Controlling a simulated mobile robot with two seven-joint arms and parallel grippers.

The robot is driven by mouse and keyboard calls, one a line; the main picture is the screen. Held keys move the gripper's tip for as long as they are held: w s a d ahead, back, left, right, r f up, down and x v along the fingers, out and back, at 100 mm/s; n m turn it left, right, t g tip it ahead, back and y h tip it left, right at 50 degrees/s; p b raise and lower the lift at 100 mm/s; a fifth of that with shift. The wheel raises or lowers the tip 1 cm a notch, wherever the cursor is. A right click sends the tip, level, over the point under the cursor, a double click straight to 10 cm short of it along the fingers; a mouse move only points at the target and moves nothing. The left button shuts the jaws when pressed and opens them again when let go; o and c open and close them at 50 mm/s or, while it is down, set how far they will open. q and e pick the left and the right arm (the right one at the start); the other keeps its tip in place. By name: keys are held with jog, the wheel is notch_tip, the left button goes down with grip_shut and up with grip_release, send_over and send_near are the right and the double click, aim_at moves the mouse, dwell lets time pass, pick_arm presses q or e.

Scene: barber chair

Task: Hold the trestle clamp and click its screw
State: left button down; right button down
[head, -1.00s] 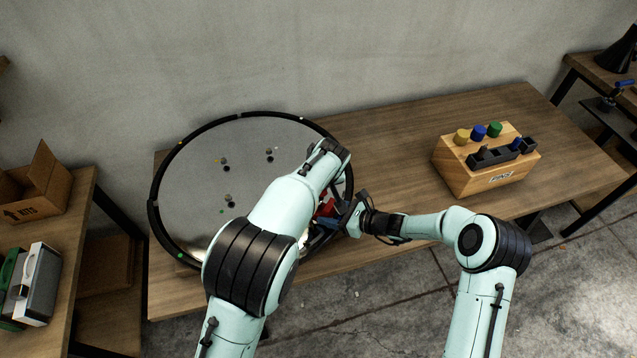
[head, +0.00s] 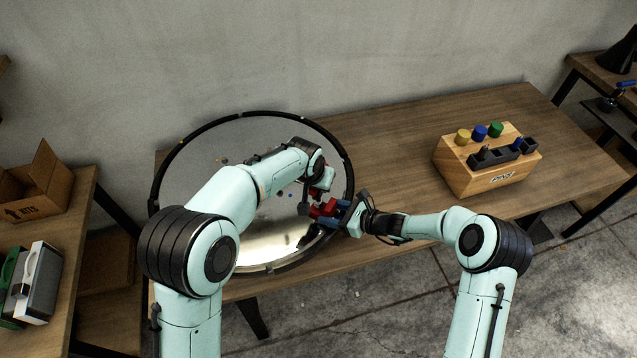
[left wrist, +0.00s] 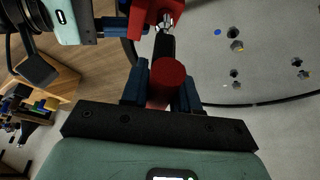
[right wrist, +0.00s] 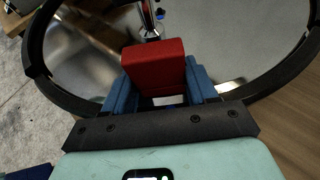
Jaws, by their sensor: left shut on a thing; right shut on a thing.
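The red trestle clamp (head: 330,207) is at the right edge of a large round panel (head: 200,150). My right gripper (head: 337,213) comes from the right and is shut on the clamp's red block (right wrist: 155,62), between its blue fingers. My left gripper (head: 314,209) reaches over the panel from the left. In the left wrist view it is shut on a red round knob (left wrist: 167,80), which looks like the screw's end. The clamp's red body (left wrist: 150,15) lies just beyond it, with a metal screw part between. The clamp's far side is hidden.
The panel has a black rim, a reflective grey face and several small bolts. A wooden pin block (head: 487,178) with coloured pegs stands on the right of the wooden table (head: 400,160). A cardboard box (head: 38,185) stands on a left bench. The table's middle is clear.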

pick_arm(q)
jog(key=n, duration=0.1)
jog(key=n+y, duration=0.1)
jog(key=shift+d+r+n, duration=0.1)
jog(key=shift+d+n, duration=0.2)
jog(key=shift+n, duration=0.1)
jog(key=shift+r+n, duration=0.1)
jog(key=shift+n, duration=0.3)
jog(key=shift+a+r, duration=0.1)
jog(key=shift+r, duration=2.3)
pick_arm(e)
jog(key=shift+c, duration=1.2)
grip_release()
jog(key=v, duration=1.2)
